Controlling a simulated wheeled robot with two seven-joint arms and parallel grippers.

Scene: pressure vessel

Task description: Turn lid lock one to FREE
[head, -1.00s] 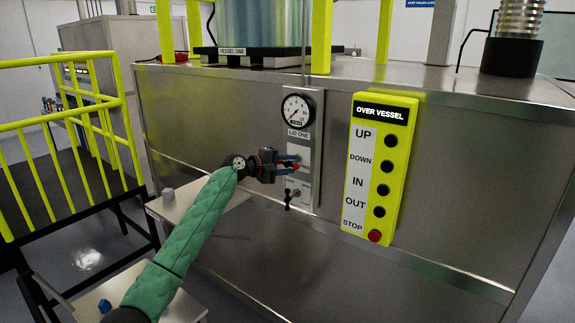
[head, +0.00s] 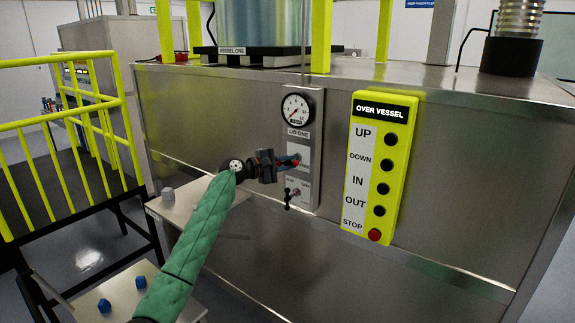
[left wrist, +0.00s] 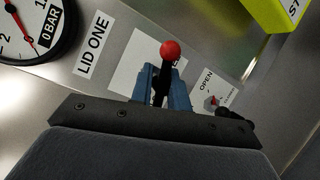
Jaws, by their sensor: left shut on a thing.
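The LID ONE panel (head: 314,126) is a grey plate on the front of the steel vessel housing, with a round gauge (head: 298,107) at its top. A lock lever with a red ball end (head: 295,162) sits below the gauge. My left gripper (head: 288,162) is shut on this lever. In the left wrist view the blue fingertips (left wrist: 162,88) close around the dark lever, and the red ball (left wrist: 170,50) sticks out beyond them. The fingers and lever cover part of the lock's white label. My right gripper is not in view.
A small black handle (head: 293,198) sits lower on the panel; its OPEN label (left wrist: 206,82) shows in the left wrist view. A yellow button box (head: 380,165) is to the right. A yellow railing (head: 70,130) and a small table (head: 195,208) are at left.

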